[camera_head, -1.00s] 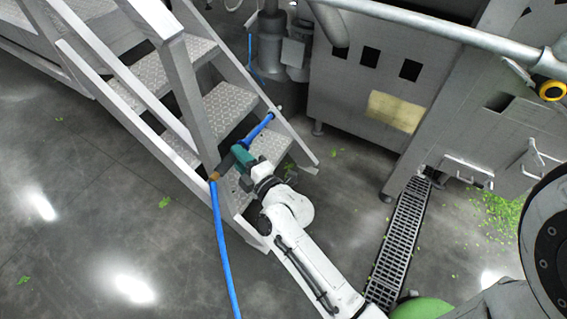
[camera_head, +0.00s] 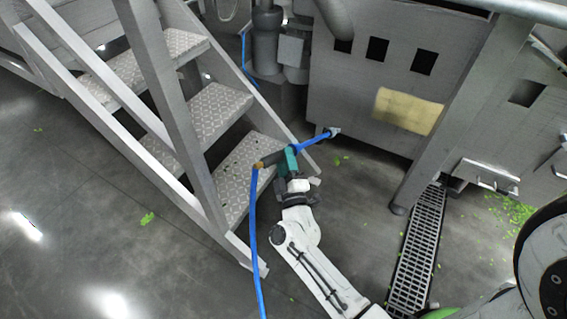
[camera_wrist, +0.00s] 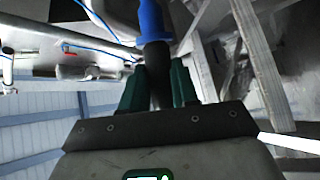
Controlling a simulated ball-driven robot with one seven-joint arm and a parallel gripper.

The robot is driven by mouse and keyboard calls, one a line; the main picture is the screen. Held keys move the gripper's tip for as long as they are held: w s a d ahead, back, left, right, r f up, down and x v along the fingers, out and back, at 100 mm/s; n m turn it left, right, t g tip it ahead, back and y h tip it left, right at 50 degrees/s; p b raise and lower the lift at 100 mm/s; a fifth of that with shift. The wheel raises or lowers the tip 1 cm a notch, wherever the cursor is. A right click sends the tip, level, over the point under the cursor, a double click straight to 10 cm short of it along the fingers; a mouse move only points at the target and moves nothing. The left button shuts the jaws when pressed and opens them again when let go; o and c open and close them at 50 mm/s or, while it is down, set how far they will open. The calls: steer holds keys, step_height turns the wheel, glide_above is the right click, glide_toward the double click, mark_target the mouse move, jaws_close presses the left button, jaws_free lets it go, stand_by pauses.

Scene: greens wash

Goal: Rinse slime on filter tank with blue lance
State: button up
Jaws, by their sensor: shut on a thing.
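My gripper (camera_head: 291,160) is shut on the blue lance (camera_head: 313,141) in the head view. The lance points right and up from the jaws, its pale nozzle end towards the grey tank wall. A blue hose (camera_head: 254,230) hangs from the brass-coloured fitting behind the grip. In the wrist view the lance's dark grip (camera_wrist: 157,72) sits between the green fingers. The grey tank (camera_head: 345,100) carries a yellowish patch (camera_head: 408,110) on its side, to the right of the nozzle and apart from it. I see no water spraying.
Metal stairs (camera_head: 205,112) stand close to the left of my gripper. A floor drain grate (camera_head: 418,250) runs along the right, below a sloping metal leg. Green leaf scraps (camera_head: 147,218) lie on the floor. Open floor lies at the lower left.

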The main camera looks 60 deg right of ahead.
steer(key=shift+s+d+f+b, duration=0.2)
steer(key=shift+d+f+b, duration=0.05)
steer(key=shift+d+b, duration=0.6)
steer(key=shift+s+d+f+b, duration=0.15)
steer(key=shift+d+f+b, duration=0.1)
steer(key=shift+d+b, duration=0.6)
steer(key=shift+s+d+f+b, duration=0.25)
steer(key=shift+d+b, duration=0.45)
steer(key=shift+d, duration=0.25)
steer(key=shift+a, duration=0.1)
